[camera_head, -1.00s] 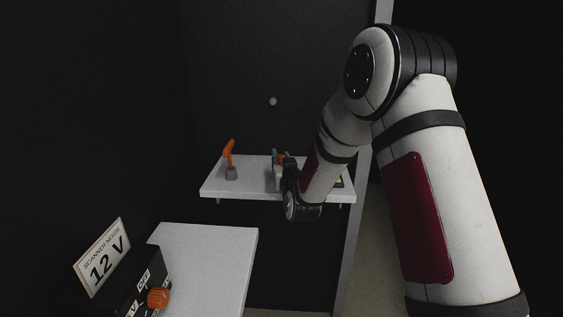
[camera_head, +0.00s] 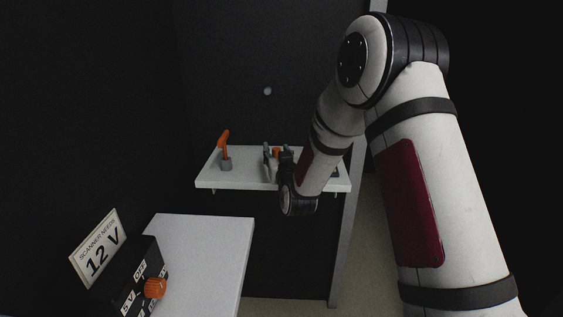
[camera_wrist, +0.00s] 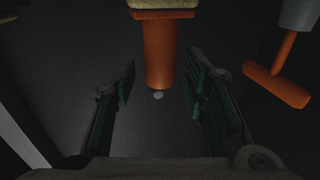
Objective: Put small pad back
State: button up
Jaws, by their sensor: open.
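An orange upright handle (camera_wrist: 160,50) with a flange and a pale end piece (camera_wrist: 163,3) shows at the top middle of the wrist view. This may be the small pad; I cannot tell for sure. My gripper (camera_wrist: 160,80) is open, with one finger on each side of the handle's free end and visible gaps to both. In the head view the orange handle (camera_head: 276,152) is a small spot over the white shelf (camera_head: 230,183), between the fingers of my gripper (camera_head: 275,157). My wrist hides part of that area.
An orange T-handled tool in a grey cup (camera_head: 225,163) stands on the shelf's left side; its orange crossbar (camera_wrist: 278,86) shows at right in the wrist view. A white counter (camera_head: 205,245) is nearer, with a black switch box (camera_head: 125,280) and a "12 V" sign (camera_head: 97,250).

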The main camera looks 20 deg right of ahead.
jog(key=s+r+g, duration=0.2)
jog(key=s+g, duration=0.3)
jog(key=s, duration=1.2)
jog(key=s+r+g, duration=0.1)
jog(key=s+g, duration=0.4)
jog(key=s, duration=1.3)
jog(key=s+r+g+y, duration=0.1)
jog(key=s+g, duration=0.4)
jog(key=s, duration=1.2)
jog(key=shift+s+r+n, duration=0.15)
jog(key=shift+r+n, duration=0.15)
jog(key=shift+r, duration=0.5)
jog(key=shift+d+r, duration=0.1)
